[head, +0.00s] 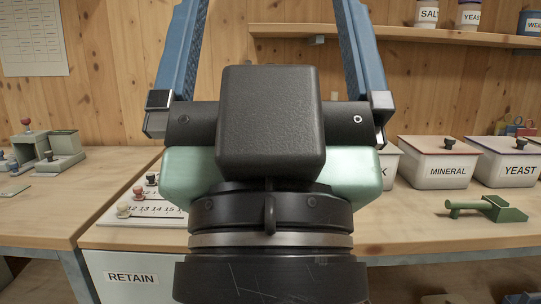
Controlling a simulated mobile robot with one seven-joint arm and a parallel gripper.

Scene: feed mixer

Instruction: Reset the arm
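My gripper (271,25) fills the middle of the head view, close to the camera and pointing away and up. Its black body and pale green housing sit on a black wrist. The fingertips run out of the top of the view. Nothing shows between the visible parts of the fingers. My arm hides the middle of the bench.
A wooden bench (440,232) runs along the wall. On its right are the MINERAL bin (440,170), the YEAST bin (505,170) and a green scoop (488,208). On its left are a numbered board (128,212) and a green-grey apparatus (45,150). A shelf (430,38) holds jars.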

